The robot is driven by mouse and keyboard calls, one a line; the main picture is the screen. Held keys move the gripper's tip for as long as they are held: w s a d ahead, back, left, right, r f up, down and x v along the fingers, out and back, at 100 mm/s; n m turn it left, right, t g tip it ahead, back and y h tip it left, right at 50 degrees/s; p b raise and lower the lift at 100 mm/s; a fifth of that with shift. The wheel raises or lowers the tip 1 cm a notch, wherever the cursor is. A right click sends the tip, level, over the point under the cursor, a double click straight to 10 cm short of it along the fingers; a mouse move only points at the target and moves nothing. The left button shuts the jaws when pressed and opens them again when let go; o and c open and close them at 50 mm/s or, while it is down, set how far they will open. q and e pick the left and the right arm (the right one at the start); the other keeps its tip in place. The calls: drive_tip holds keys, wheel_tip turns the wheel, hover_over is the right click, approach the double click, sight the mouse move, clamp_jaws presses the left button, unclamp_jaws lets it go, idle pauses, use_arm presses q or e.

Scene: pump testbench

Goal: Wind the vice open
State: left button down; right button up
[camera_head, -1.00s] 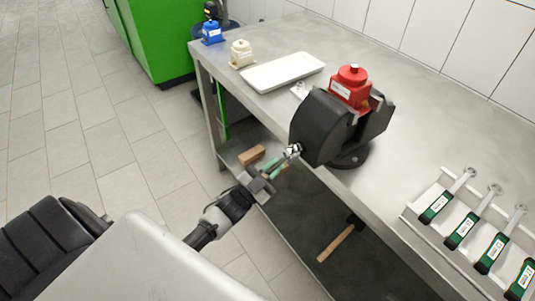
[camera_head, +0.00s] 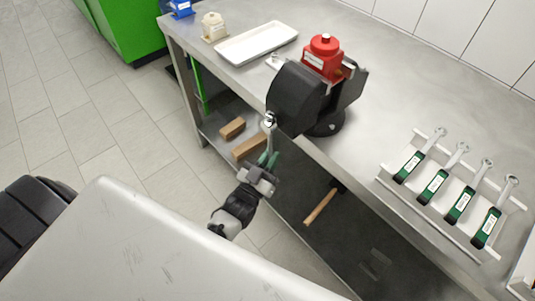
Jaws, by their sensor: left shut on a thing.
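The black vice (camera_head: 296,97) stands at the front edge of the metal bench, with a red pump (camera_head: 323,60) seated between its jaws. Its silver handle (camera_head: 270,135) hangs from the screw end on the vice's near side and points almost straight down in the picture. My left gripper (camera_head: 267,161), with green fingers, is shut on the lower part of this handle, below the vice and in front of the bench edge. The fingers hide the handle's lower end. My right gripper is not in view.
A white tray (camera_head: 257,43), a beige pump (camera_head: 214,27) and a blue pump (camera_head: 180,8) are at the bench's far left. A rack (camera_head: 452,190) with several green-handled wrenches is at right. Wooden blocks (camera_head: 249,147) and a hammer (camera_head: 321,206) lie on the lower shelf.

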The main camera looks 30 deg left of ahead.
use_arm(q)
drive_tip(key=shift+w+d+r, duration=0.15)
drive_tip(key=shift+w+r, duration=0.05)
drive_tip(key=shift+r, duration=0.1)
drive_tip(key=c, duration=1.4)
unclamp_jaws()
drive_tip(key=shift+o, duration=1.2)
drive_tip(key=shift+w+d+f, duration=0.15)
drive_tip(key=shift+w+f, duration=0.05)
drive_tip(key=shift+w, duration=0.05)
drive_tip(key=shift+s+f, duration=0.15)
drive_tip(key=shift+s, duration=0.15)
drive_tip(key=b+v, duration=0.2)
drive_tip(key=v, duration=0.8)
drive_tip(key=shift+f, duration=0.2)
